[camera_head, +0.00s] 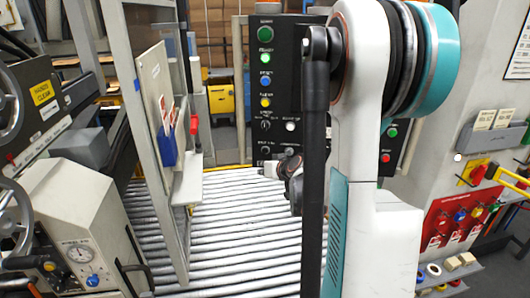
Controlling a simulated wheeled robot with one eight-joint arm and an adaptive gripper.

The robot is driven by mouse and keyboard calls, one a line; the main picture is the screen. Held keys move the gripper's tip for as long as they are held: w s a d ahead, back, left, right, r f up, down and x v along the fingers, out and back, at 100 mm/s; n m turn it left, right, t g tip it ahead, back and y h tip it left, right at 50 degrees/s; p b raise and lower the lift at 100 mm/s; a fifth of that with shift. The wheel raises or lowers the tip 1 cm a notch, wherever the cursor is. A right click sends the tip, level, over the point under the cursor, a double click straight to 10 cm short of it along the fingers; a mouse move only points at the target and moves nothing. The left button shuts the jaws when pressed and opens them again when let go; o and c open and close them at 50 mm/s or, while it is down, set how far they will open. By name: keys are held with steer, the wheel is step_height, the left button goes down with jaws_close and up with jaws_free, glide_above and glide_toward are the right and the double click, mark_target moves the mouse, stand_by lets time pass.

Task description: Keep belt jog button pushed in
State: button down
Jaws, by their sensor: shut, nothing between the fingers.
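A black control panel (280,95) stands upright in the middle, behind my arm. Its left column holds a large green button (264,33), a lit green one (265,60), a blue one (265,82) and a yellow one (265,102). Lower down are dark knobs (265,125) and a white button (290,126). The labels are too small to read, so I cannot tell which is the belt jog button. My gripper (270,170) is shut and empty, low in front of the panel's lower part. My arm partly hides it, and contact with a button cannot be made out.
A roller conveyor (230,225) runs below the panel. A machine with a gauge (80,250) is at lower left. A red lockout board (460,222) is at right.

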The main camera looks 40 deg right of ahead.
steer(key=shift+w+d, duration=0.9)
steer(key=shift+d, duration=0.2)
steer(key=shift+w+d, duration=0.85)
steer(key=shift+d, duration=0.2)
steer(key=shift+d, duration=0.1)
steer(key=shift+w+d, duration=0.2)
steer(key=shift+w, duration=0.05)
steer(key=shift+w+d+b, duration=0.25)
steer(key=shift+d+b, duration=0.05)
steer(key=shift+d, duration=0.05)
stand_by(0.6)
steer(key=shift+a, duration=0.1)
stand_by(2.3)
steer(key=shift+s+a, duration=0.5)
steer(key=shift+a, duration=0.05)
steer(key=shift+s+a, duration=0.1)
steer(key=shift+a, duration=0.05)
steer(key=s+a, duration=0.3)
steer(key=shift+a+b, duration=0.3)
steer(key=shift+b, duration=0.05)
